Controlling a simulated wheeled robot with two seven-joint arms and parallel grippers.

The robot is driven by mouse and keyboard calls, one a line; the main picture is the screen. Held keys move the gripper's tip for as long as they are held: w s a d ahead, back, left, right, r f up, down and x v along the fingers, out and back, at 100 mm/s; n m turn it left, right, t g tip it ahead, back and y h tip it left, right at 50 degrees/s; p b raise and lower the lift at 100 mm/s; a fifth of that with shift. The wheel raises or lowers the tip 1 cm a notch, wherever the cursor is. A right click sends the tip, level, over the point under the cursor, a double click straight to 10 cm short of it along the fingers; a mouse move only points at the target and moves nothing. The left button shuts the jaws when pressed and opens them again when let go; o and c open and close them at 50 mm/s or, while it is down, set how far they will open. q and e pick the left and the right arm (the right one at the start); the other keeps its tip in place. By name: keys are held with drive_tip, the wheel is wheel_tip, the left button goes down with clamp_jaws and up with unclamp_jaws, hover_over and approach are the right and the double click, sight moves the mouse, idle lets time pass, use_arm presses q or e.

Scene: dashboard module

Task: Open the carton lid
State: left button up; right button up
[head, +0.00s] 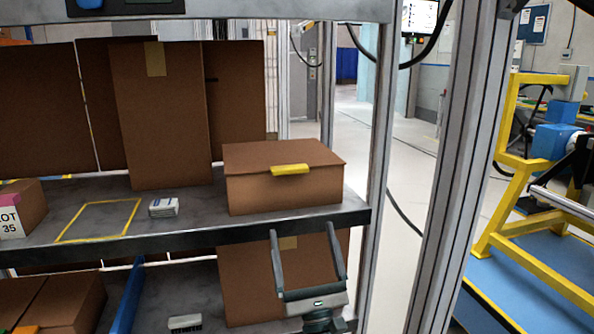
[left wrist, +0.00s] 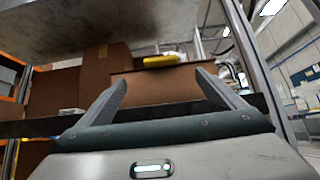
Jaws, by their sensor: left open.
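The brown carton (head: 270,190) stands on the upper shelf near its right end, with its lid (head: 275,153) down. A yellow tab (head: 290,169) sits at the lid's front edge. My left gripper (head: 304,228) is open and empty, in front of and below the carton, its fingers pointing up. In the left wrist view the carton (left wrist: 155,88) and the yellow tab (left wrist: 161,61) show ahead, between and beyond the open fingers (left wrist: 160,82). The fingers appear apart from the carton. My right gripper is not in view.
The shelf (head: 200,229) also holds a small white-and-grey item (head: 163,207), a yellow marked outline (head: 98,221) and a labelled box (head: 22,209). Tall brown boxes (head: 160,115) stand behind. A metal post (head: 378,130) rises at the right. More boxes sit on the lower shelf.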

use_arm(q)
drive_tip(key=shift+w, duration=0.1)
drive_tip(key=p, duration=0.4)
approach(290, 167)
drive_tip(key=x, duration=0.8)
drive_tip(key=shift+r, duration=0.15)
drive_tip(key=shift+x, duration=0.8)
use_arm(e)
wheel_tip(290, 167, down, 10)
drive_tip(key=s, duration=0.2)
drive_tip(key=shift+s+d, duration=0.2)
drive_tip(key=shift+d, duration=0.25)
use_arm(q)
drive_tip(key=shift+c, duration=0.6)
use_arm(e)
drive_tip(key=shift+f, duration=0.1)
use_arm(q)
drive_tip(key=c, duration=1.4)
drive_tip(key=shift+r+p, duration=0.1)
drive_tip(key=shift+p, duration=0.2)
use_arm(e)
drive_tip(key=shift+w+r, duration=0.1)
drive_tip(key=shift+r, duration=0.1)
